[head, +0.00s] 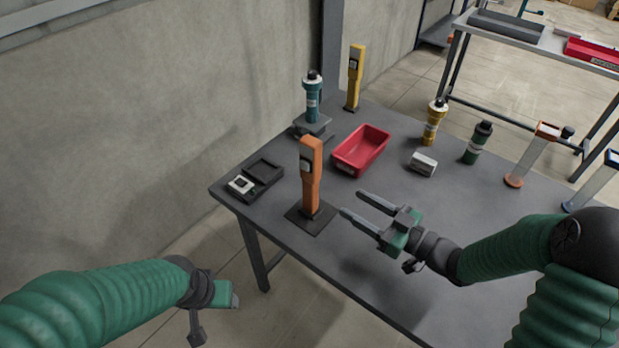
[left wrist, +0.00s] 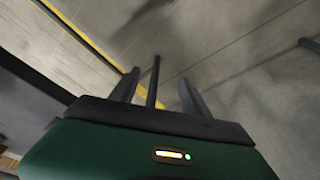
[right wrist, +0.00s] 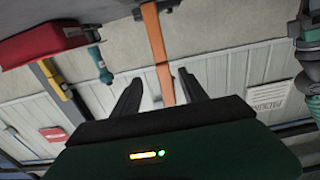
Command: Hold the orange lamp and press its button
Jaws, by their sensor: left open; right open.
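An orange upright post (head: 311,178) with a grey panel near its top stands on a dark square base (head: 298,213) near the table's front left edge. It seems to be the orange lamp; its button is too small to tell. My right gripper (head: 352,202) is open and empty, just right of the post and apart from it, fingers pointing toward it. In the right wrist view the post (right wrist: 153,35) shows between and beyond the fingers. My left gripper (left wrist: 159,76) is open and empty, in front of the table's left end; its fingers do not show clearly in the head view.
A red bin (head: 345,164) stands behind the post. A black tray (head: 265,172) lies to its left. The table (head: 385,290) is bare in front.

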